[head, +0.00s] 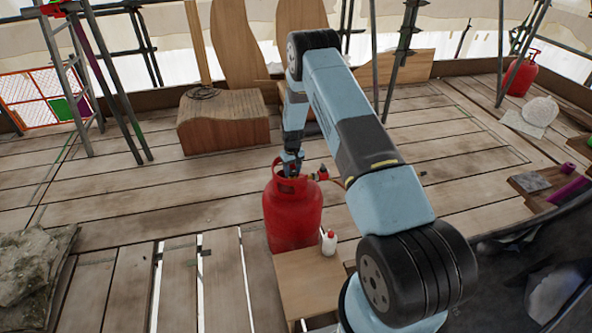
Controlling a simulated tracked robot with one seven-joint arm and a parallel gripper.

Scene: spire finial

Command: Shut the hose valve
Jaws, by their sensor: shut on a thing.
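A red gas cylinder (291,222) stands upright on the planks in the middle of the head view. A small red and dark fitting (323,173) shows just right of its collar, with a reddish hose (337,181) leading right behind my arm. My gripper (291,172) points down into the open collar at the cylinder's top. It is shut on a small part there, which looks like the valve. The fingertips and most of that part are hidden by the collar, so I cannot tell how far the valve is turned.
A small white bottle with a red cap (328,242) stands on a wooden box (306,282) in front of the cylinder. A wooden block (223,125) lies behind left. Scaffold poles stand at the upper left. Another red cylinder (521,76) is far right.

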